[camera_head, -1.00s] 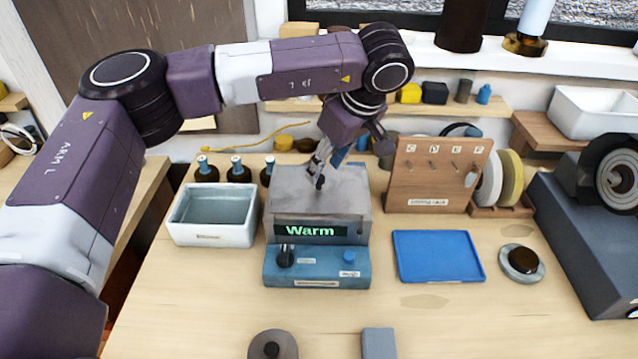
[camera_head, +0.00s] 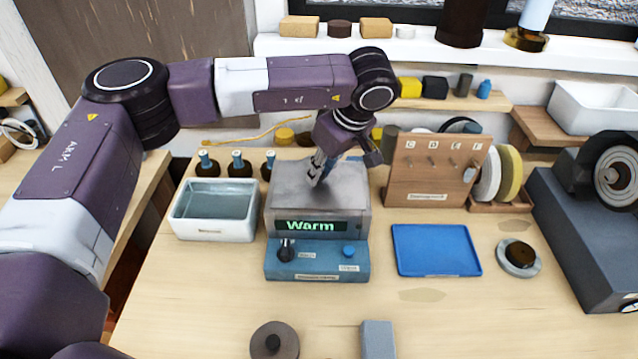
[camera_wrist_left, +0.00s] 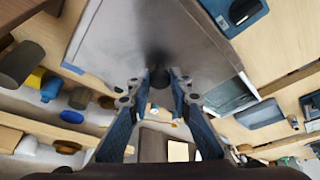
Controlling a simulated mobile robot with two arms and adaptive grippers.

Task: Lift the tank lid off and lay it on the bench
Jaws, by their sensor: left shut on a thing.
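The tank (camera_head: 350,228) is a grey metal box with a green "Warm" display, behind a blue control panel on the bench (camera_head: 210,300). Its flat grey lid (camera_head: 287,182) covers the top; I see no clear gap between them. My left gripper (camera_head: 316,181) points down at the middle of the lid. In the left wrist view the left gripper (camera_wrist_left: 160,80) is shut on the lid's small dark knob (camera_wrist_left: 159,78), and the lid (camera_wrist_left: 120,40) spreads out beyond the fingers. My right gripper is not in view.
A white basin (camera_head: 213,235) stands left of the tank, with several bottles (camera_head: 237,168) behind. Right are a wooden rack (camera_head: 420,195), a blue tray (camera_head: 470,269), a round piece (camera_head: 520,258) and a grey machine (camera_head: 580,245). The left front bench is clear.

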